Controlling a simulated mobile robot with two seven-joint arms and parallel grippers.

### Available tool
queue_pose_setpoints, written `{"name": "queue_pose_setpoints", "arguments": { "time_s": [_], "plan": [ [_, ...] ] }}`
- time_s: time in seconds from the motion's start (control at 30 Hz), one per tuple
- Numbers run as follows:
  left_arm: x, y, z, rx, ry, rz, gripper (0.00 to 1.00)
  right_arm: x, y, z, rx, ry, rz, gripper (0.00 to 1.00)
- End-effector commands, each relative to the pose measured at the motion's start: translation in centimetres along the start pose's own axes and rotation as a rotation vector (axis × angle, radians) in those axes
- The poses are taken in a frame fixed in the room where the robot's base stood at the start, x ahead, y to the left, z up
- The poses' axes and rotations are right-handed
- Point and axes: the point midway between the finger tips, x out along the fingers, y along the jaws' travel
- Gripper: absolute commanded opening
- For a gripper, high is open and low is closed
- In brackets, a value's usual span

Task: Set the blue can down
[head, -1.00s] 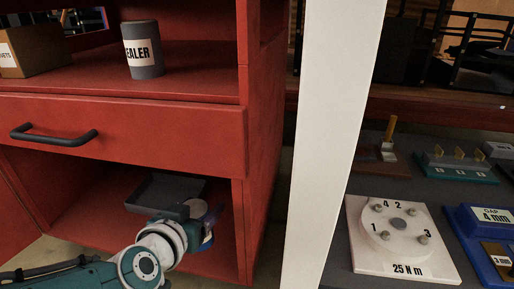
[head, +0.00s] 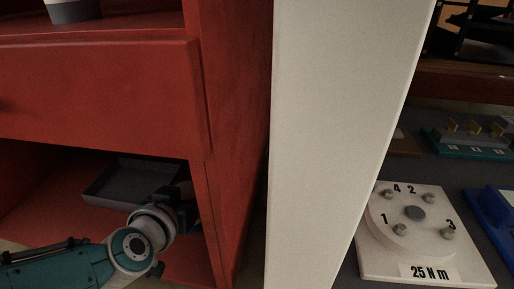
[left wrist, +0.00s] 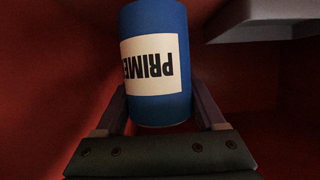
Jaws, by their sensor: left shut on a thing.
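The blue can fills the middle of the left wrist view (left wrist: 157,98), with a white label reading "PRIME", upside down in that picture. My left gripper (left wrist: 160,112) is shut on it, one finger on each side. In the head view my left gripper (head: 172,197) reaches into the lower compartment of the red cabinet (head: 90,95), near its right side wall. The can is hidden there behind my wrist and the cabinet. I cannot tell whether its base touches the shelf. My right gripper is in neither view.
A dark grey tray (head: 112,187) lies in the lower compartment, left of and behind my gripper. A closed drawer front is above my arm. A white post (head: 330,130) stands right of the cabinet. A bench with a "25 N m" plate (head: 420,262) is further right.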

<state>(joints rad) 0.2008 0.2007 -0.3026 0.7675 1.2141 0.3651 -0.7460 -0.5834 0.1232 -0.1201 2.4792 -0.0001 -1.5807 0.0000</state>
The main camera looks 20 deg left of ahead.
Motion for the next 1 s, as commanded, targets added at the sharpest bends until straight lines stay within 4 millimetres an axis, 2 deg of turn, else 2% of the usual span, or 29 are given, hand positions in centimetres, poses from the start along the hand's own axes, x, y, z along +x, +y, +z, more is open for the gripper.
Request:
{"name": "queue_pose_setpoints", "arguments": {
  "time_s": [0.03, 0.17, 0.5, 0.53, 0.77, 1.0],
  "plan": [
    [0.5, 0.0, 1.1, 0.001, 0.002, 0.0, 0.0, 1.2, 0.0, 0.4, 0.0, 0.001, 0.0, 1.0],
    [1.2, 0.0, 2.7, 0.001, 0.002, 0.0, 0.0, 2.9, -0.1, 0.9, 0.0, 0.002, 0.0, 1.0],
    [1.2, 0.0, 2.7, 0.001, -0.001, -0.001, 0.0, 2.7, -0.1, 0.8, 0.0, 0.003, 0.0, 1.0],
    [1.2, 0.0, 2.9, 0.002, -0.002, -0.001, 0.72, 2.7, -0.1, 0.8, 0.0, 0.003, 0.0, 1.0],
    [1.1, 0.0, 2.9, 0.0, -0.002, -0.001, 0.98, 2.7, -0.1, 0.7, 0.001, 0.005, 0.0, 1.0],
    [1.1, 0.0, 2.9, 0.0, -0.002, -0.001, 1.0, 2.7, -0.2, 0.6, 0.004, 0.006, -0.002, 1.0]
  ]
}}
